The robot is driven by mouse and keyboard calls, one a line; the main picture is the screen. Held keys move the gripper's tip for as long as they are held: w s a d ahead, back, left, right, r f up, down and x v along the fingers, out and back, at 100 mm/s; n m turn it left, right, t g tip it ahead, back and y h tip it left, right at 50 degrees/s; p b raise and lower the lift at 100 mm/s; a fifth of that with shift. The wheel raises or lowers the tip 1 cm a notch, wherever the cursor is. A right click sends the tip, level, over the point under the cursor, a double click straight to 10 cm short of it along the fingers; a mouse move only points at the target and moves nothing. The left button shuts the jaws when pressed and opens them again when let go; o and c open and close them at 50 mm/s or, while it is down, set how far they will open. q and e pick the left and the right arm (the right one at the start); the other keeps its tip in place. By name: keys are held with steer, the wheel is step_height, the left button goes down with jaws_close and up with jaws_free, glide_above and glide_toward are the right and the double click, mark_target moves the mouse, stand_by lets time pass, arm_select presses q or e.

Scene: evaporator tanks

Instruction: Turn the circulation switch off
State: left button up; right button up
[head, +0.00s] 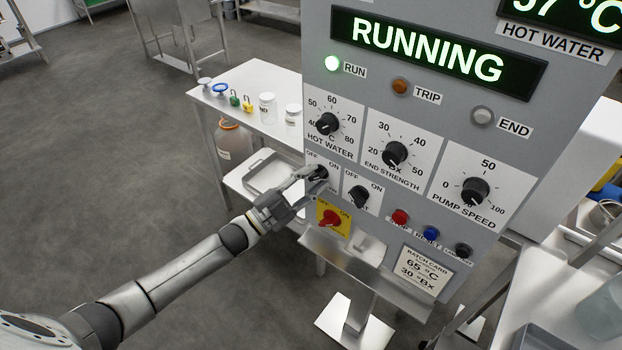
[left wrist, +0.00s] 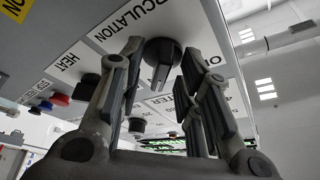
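The circulation switch (head: 321,172) is a black rotary knob on the grey control panel, with OFF and ON printed above it. Its lower label is hidden behind my left gripper in the head view. My left gripper (head: 309,177) is at this knob. In the left wrist view the knob (left wrist: 162,56) sits between the two spread fingers, next to the word CIRCULATION. Gaps show on both sides, so the gripper (left wrist: 162,75) is open around it. I cannot tell the knob's setting for sure. My right gripper is out of view.
The similar heat switch (head: 358,196) is just right of the circulation switch. A red rotary switch on a yellow plate (head: 332,218) is close below. Larger dials are above. The display (head: 432,53) reads RUNNING and the green RUN lamp (head: 332,63) is lit.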

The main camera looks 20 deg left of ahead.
arm_select(q)
jaws_close()
steer(key=shift+n+b, duration=0.3)
steer(key=shift+n, duration=0.3)
steer(key=n+t+y+b, duration=0.1)
steer(key=n, duration=0.2)
steer(key=shift+n+t, duration=0.4)
steer(key=n+t+y, duration=0.1)
steer(key=n, duration=0.1)
steer(key=shift+d+n+b, duration=0.1)
steer(key=shift+n+b, duration=0.2)
steer(key=n+t+y, duration=0.1)
steer(key=n+y, duration=0.1)
steer(key=n, duration=0.2)
steer(key=shift+s, duration=0.1)
steer(key=n+y, duration=0.2)
steer(key=n, duration=0.1)
steer(key=n+t+y, duration=0.1)
steer(key=n, duration=0.3)
steer(key=shift+d+r+y+p, duration=0.1)
steer(key=shift+r+y+p, duration=0.1)
steer(key=shift+y+p, duration=0.2)
steer(key=n+y+p, duration=0.1)
steer(key=n, duration=0.2)
steer(key=n+y+p, duration=0.1)
steer(key=n+y, duration=0.1)
steer(key=n, duration=0.1)
steer(key=shift+r+n+g, duration=0.1)
steer(key=shift+n+g, duration=0.2)
steer(key=shift+n, duration=0.3)
